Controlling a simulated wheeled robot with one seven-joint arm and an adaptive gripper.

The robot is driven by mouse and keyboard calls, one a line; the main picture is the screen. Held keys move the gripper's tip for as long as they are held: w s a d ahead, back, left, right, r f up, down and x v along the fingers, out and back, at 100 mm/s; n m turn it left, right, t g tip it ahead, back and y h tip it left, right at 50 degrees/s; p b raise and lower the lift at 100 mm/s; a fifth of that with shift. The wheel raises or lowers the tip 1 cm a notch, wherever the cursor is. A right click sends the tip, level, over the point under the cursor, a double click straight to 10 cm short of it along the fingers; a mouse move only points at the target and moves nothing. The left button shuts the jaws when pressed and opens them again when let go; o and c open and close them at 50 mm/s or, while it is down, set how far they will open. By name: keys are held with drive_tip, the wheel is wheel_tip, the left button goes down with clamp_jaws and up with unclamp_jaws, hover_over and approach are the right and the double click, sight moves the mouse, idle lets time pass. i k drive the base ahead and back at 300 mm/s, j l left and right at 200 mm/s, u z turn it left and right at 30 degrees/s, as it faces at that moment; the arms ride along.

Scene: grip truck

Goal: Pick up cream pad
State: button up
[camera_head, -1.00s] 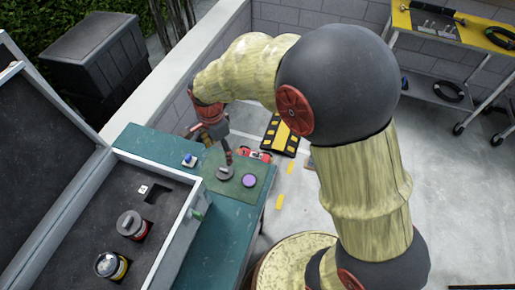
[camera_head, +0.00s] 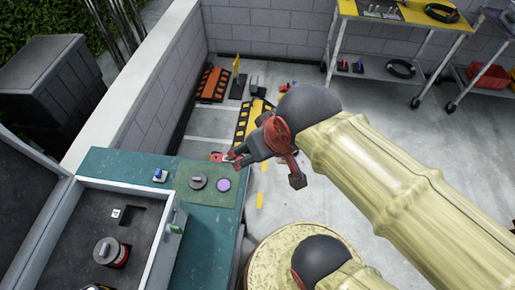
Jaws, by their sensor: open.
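I cannot clearly make out a cream pad; no plainly cream-coloured pad shows. A green mat (camera_head: 207,199) on the teal table holds a grey round piece with a raised grip (camera_head: 198,183) and a purple disc (camera_head: 223,186). My gripper (camera_head: 265,169) is open, its fingers spread wide and nothing seen between them. It is right of the mat, past the table's right edge in the picture. One finger reaches left towards the mat's far corner; whether it is above the table is hard to tell.
A small blue-and-white piece (camera_head: 160,176) is left of the mat. An open grey case (camera_head: 165,240) at the front left has a dark insert with a red-and-grey canister (camera_head: 112,252). A yellow-and-black ramp (camera_head: 247,122) is on the floor behind. Open floor lies to the right.

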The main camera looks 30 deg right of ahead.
sight(160, 175)
drive_tip(key=u, duration=1.55)
drive_tip(key=z, duration=0.75)
drive_tip(key=i+l+u, duration=0.15)
drive_tip(key=l+u, duration=0.15)
drive_tip(key=l, duration=0.15)
drive_tip(key=i+l+u, duration=0.1)
drive_tip(key=l+u, duration=0.15)
drive_tip(key=l, duration=0.2)
